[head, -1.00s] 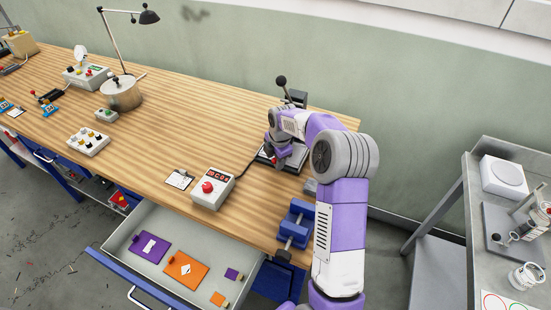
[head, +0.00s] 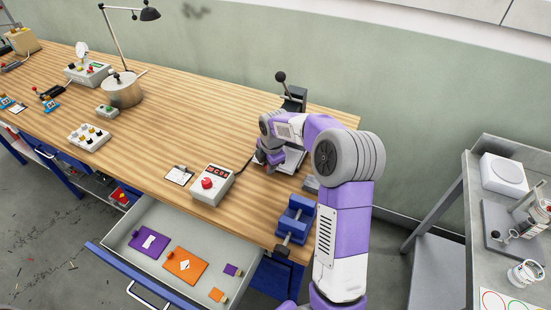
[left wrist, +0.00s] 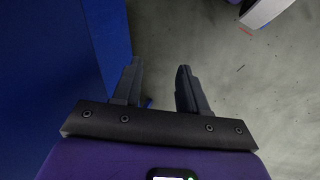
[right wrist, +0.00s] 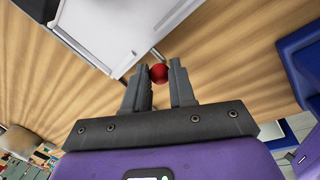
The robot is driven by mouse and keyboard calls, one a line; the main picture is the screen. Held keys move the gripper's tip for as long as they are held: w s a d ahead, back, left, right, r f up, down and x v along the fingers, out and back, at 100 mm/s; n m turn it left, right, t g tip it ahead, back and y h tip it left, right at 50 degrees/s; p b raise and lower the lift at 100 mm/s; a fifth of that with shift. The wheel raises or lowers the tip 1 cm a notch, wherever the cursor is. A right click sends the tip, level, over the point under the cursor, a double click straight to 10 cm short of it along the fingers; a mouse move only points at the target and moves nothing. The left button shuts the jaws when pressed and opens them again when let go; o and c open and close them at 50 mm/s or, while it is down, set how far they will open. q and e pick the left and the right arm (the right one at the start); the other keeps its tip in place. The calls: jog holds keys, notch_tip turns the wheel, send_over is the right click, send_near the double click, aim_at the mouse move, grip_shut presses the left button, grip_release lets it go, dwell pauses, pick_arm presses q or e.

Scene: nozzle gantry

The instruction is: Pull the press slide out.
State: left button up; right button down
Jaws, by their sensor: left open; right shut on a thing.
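The press (head: 292,97), with a black ball-topped lever, stands at the back right of the bench, partly hidden by my right arm. A pale grey plate (head: 292,159), which looks like the press slide, lies in front of it. In the right wrist view the plate (right wrist: 120,28) is at the top, and a thin rod runs from it to a red ball knob (right wrist: 159,73). My right gripper (right wrist: 159,76) is shut on this knob; in the head view the arm hides the knob. My left gripper (left wrist: 157,82) is open and empty over the floor, beside a blue panel.
A blue vise (head: 295,220) is at the front edge. An open drawer (head: 140,215) holds purple and orange pieces. A side table (head: 476,180) stands right.

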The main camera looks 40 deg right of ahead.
jog(key=s+a, duration=0.1)
jog(key=a, duration=0.2)
jog(key=s+a, duration=0.2)
jog(key=a, duration=0.1)
jog(key=s+a+b, duration=0.1)
jog(key=a, duration=0.2)
jog(key=shift+s, duration=0.4)
jog(key=c, duration=0.9)
grip_release()
jog(key=shift+c, duration=0.2)
jog(key=shift+r, duration=0.1)
notch_tip(320, 180, up, 7)
jog(key=s+p, duration=0.1)
jog(key=p, duration=0.1)
jog(key=shift+s+a, duration=0.15)
jog(key=shift+s, duration=0.05)
